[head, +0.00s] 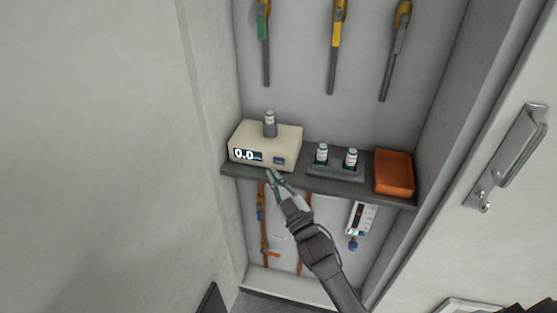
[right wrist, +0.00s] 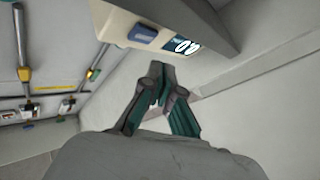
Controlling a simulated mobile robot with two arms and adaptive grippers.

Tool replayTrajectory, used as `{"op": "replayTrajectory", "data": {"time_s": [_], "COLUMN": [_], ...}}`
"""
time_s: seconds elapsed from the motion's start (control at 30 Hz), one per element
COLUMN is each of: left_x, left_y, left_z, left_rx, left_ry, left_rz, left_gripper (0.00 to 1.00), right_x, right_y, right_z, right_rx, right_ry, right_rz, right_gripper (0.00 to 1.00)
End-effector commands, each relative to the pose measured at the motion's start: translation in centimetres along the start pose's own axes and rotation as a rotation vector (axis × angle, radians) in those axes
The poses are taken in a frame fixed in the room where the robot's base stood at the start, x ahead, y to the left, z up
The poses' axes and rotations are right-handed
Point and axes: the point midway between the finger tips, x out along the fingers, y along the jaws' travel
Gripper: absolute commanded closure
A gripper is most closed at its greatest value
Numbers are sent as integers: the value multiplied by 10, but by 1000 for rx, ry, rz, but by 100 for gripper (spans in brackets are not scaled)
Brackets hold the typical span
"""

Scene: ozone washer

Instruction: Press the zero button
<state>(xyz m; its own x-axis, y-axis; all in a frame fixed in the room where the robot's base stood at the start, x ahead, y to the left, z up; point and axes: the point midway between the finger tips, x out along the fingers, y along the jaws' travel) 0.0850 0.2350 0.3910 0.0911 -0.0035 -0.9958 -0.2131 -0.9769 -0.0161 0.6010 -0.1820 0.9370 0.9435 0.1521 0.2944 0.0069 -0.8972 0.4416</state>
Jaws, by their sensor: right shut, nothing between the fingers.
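The cream meter box (head: 265,137) stands at the left end of a dark shelf, with a small capped vial (head: 270,121) on top. Its display (head: 247,156) reads 0.0. The blue button (head: 279,161) is on its front face, right of the display. In the right wrist view the button (right wrist: 143,32) and display (right wrist: 182,45) show above the fingers. My right gripper (head: 272,176) is shut and empty, just below the front face and apart from the button; its fingers (right wrist: 158,80) show in the right wrist view. My left gripper is not in view.
A holder (head: 337,173) with two vials and an orange box (head: 394,173) stand to the right on the shelf (head: 312,185). Pipes with valves hang above and below. A white door with a handle (head: 510,158) is at the right.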

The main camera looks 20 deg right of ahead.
Motion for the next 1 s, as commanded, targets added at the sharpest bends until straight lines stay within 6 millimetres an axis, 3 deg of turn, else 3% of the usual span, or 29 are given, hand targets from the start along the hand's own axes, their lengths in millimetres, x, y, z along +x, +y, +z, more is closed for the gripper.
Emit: {"op": "replayTrajectory", "data": {"time_s": [0.33,1.0], "left_x": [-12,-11], "left_y": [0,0], "left_z": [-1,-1], "left_rx": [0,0], "left_ry": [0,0], "left_rz": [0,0], "left_gripper": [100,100], "right_x": [-21,-22], "right_y": [-15,-16], "right_z": [-16,-16], "right_rx": [1,0], "right_ry": [0,1], "right_rz": [0,1], "right_gripper": [100,100]}}
